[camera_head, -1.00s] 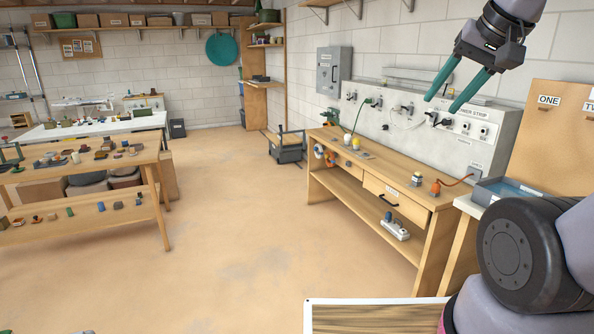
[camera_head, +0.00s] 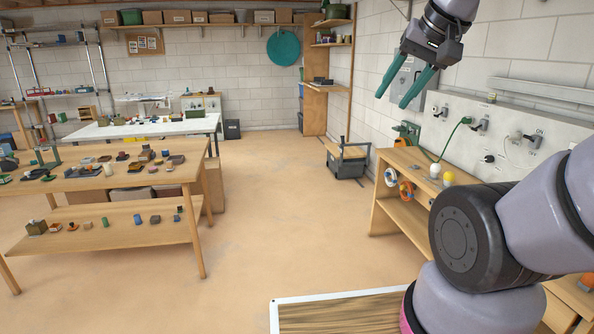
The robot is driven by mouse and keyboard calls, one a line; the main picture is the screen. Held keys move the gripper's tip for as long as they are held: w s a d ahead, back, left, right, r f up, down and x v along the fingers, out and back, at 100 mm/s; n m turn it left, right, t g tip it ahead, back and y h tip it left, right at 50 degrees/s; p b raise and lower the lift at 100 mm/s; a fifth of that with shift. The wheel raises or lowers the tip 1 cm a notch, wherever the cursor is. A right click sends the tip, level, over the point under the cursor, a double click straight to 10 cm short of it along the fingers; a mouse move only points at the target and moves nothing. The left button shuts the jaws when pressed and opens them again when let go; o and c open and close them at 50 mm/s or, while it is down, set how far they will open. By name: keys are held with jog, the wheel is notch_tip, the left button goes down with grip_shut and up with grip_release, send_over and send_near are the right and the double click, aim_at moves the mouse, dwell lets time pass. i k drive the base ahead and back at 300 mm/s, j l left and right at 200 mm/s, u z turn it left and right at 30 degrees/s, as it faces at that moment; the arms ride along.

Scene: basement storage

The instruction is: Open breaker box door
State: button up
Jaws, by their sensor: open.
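The grey breaker box (camera_head: 408,86) hangs on the right-hand block wall, above the far end of the workbench. My gripper partly covers it, and its door looks shut as far as it shows. My gripper (camera_head: 393,101) is at the upper right with two teal fingers spread apart and nothing between them. The fingers point down and to the left and overlap the box in the picture. I cannot tell how far they are from it. The box's handle is not clear here.
A wooden workbench (camera_head: 413,217) runs along the right wall, partly behind my arm. A wall panel with plugs and a green cord (camera_head: 449,138) is above it. A dark crate (camera_head: 346,164) stands beyond. A table with small items (camera_head: 115,180) is left. The middle floor is clear.

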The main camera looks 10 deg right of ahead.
aim_at(413, 66)
jog(key=i, duration=1.05)
jog(key=i+u, duration=0.15)
jog(key=i, duration=0.95)
jog(key=i+z, duration=0.2)
jog(key=i, duration=0.35)
jog(key=i+z, duration=0.2)
jog(key=i, duration=0.3)
jog(key=i+j+z, duration=0.2)
jog(key=i, duration=0.35)
jog(key=i+j+z, duration=0.2)
jog(key=i, duration=0.3)
jog(key=i+z, duration=1.1)
jog(key=k+j, duration=0.05)
jog(key=k, duration=0.1)
